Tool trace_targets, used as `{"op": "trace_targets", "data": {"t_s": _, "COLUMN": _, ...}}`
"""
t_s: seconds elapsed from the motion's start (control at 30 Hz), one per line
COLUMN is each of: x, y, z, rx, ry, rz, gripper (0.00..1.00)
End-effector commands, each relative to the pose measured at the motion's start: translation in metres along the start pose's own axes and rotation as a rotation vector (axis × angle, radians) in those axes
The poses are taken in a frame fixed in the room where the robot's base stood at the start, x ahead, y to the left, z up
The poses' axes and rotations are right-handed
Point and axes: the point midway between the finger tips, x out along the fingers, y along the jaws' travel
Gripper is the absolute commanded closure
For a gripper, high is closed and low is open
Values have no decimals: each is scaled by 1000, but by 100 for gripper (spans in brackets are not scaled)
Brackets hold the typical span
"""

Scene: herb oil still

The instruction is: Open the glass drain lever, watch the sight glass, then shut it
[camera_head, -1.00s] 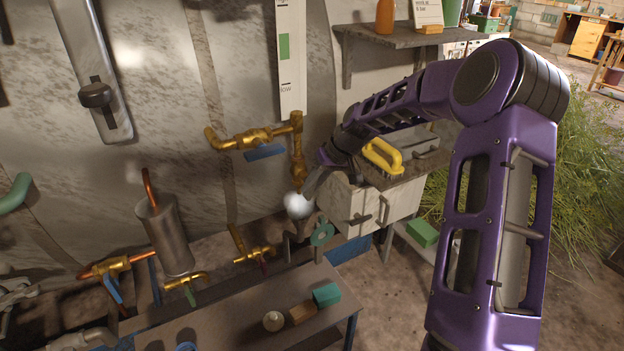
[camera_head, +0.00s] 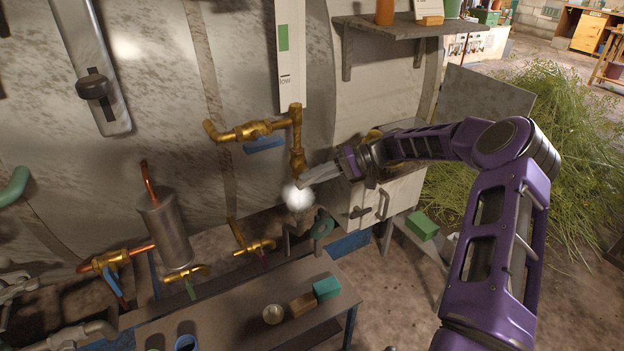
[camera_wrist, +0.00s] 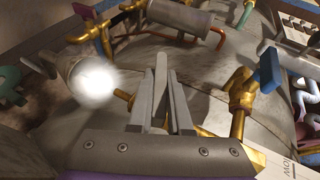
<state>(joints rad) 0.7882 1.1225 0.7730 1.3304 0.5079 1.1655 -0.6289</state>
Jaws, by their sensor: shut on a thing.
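My gripper (camera_head: 306,182) reaches in from the right to the lower end of an upright brass pipe (camera_head: 297,140), beside a bright white glow (camera_head: 298,197). In the wrist view my gripper (camera_wrist: 160,95) is shut on a slim grey bar (camera_wrist: 161,72) between its fingers. This looks like the drain lever, but its joint to the pipe is hidden. The sight glass is not clearly seen. A white gauge strip (camera_head: 291,75), with a green band and "low", hangs above the pipe. The glow also shows left of the fingers in the wrist view (camera_wrist: 93,80).
A brass valve with a blue handle (camera_head: 264,145) sits just left of the pipe. A low bench (camera_head: 240,318) with small blocks stands in front. A white cabinet (camera_head: 400,190) is right of my gripper, with a shelf (camera_head: 400,32) above. Cut greenery lies farther right.

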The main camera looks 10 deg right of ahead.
Motion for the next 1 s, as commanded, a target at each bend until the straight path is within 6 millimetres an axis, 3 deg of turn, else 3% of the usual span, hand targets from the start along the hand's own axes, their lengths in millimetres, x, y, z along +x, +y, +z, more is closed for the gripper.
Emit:
{"op": "trace_targets", "data": {"t_s": 0.67, "x": 0, "y": 0, "z": 1, "rx": 24, "ry": -2, "rz": -55, "gripper": 100}}
{"op": "trace_targets", "data": {"t_s": 0.7, "x": 0, "y": 0, "z": 1, "rx": 24, "ry": -2, "rz": -55, "gripper": 78}}
{"op": "trace_targets", "data": {"t_s": 0.83, "x": 0, "y": 0, "z": 0, "rx": 24, "ry": -2, "rz": -55, "gripper": 54}}
{"op": "trace_targets", "data": {"t_s": 1.0, "x": 0, "y": 0, "z": 0, "rx": 24, "ry": -1, "rz": -54, "gripper": 53}}
